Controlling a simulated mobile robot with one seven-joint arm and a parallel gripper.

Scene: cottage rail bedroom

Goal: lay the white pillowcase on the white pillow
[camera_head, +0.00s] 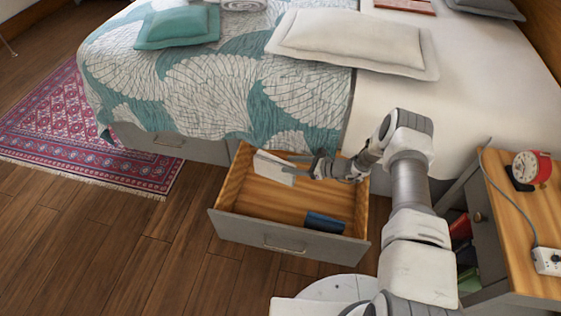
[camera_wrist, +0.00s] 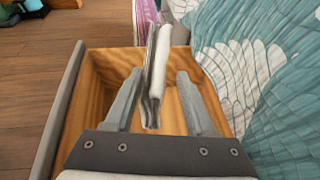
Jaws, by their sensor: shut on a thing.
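A folded white pillowcase (camera_head: 273,168) is in my gripper (camera_head: 300,165), over the left part of the open drawer. In the wrist view the pillowcase (camera_wrist: 160,68) stands edge-on between the fingers of my gripper (camera_wrist: 158,78), with a white side and a greyer side. The gripper is shut on it. The white pillow (camera_head: 345,38) lies flat on the bed, above and beyond the drawer, well apart from the pillowcase. The pillow is not in the wrist view.
The open wooden drawer (camera_head: 288,245) juts from under the bed and holds a dark blue item (camera_head: 325,222). A teal cushion (camera_head: 178,26) and a rolled towel (camera_head: 243,4) lie on the patterned cover (camera_head: 230,95).

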